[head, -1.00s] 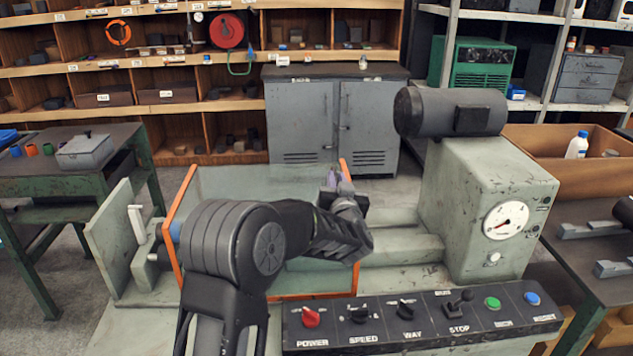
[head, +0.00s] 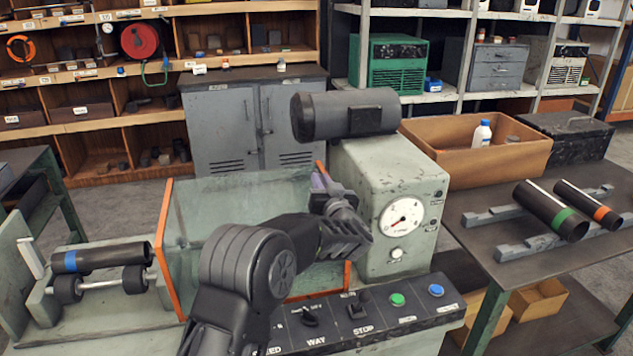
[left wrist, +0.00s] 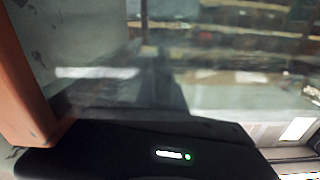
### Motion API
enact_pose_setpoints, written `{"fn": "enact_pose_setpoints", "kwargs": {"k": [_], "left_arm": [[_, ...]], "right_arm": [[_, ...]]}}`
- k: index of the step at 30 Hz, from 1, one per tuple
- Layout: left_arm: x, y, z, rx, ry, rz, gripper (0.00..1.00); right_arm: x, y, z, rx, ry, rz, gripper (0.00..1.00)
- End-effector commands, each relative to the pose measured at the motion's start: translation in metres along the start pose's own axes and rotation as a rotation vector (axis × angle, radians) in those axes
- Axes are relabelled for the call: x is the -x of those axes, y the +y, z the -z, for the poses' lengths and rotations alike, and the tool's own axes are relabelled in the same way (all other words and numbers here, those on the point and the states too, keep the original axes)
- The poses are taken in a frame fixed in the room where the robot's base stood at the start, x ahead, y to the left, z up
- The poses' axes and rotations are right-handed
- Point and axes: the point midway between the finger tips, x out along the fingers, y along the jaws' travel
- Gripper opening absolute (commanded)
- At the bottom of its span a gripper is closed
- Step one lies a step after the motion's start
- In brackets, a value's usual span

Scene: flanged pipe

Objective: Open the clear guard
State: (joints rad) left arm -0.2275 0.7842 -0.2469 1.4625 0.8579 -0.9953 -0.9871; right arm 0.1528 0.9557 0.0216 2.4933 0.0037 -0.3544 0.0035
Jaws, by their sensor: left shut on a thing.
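The clear guard (head: 230,225) is a see-through box with orange end frames, standing over the machine bed left of the grey-green headstock (head: 375,180). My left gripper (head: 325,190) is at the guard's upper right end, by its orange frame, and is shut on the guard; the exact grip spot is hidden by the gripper. In the left wrist view, the clear panel (left wrist: 200,70) and an orange edge (left wrist: 25,90) fill the picture. A black pipe with a blue band (head: 100,258) lies on rollers, uncovered, left of the guard. My right gripper is not in view.
A control panel (head: 375,318) with knobs and buttons runs along the front. A dark motor (head: 345,115) sits on the headstock. At right, a table (head: 500,280) holds two pipes (head: 552,210) on grey rests. A wooden crate (head: 475,160) stands behind.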

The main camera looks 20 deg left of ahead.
Motion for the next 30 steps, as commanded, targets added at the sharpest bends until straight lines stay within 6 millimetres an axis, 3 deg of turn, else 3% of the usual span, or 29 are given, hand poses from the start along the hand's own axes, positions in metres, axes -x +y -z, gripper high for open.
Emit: {"fn": "enact_pose_setpoints", "kwargs": {"k": [8, 9, 15, 25, 30], "left_arm": [[0.0, 0.001, 0.001, -0.002, 0.002, -0.003, 0.0], [0.0, 0.001, 0.001, -0.001, 0.002, -0.003, 0.18], [0.0, 0.0, 0.0, 0.0, 0.001, -0.001, 0.34], [0.003, 0.0, 0.0, 0.0, 0.0, 0.0, 0.34], [0.02, 0.001, -0.001, 0.001, 0.0, -0.002, 0.34]], "right_arm": [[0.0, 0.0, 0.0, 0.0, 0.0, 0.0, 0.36], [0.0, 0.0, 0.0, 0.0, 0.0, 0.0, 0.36], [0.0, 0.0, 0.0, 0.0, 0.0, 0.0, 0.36], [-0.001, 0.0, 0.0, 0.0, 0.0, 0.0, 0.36], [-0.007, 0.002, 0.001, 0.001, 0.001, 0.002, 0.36]]}}
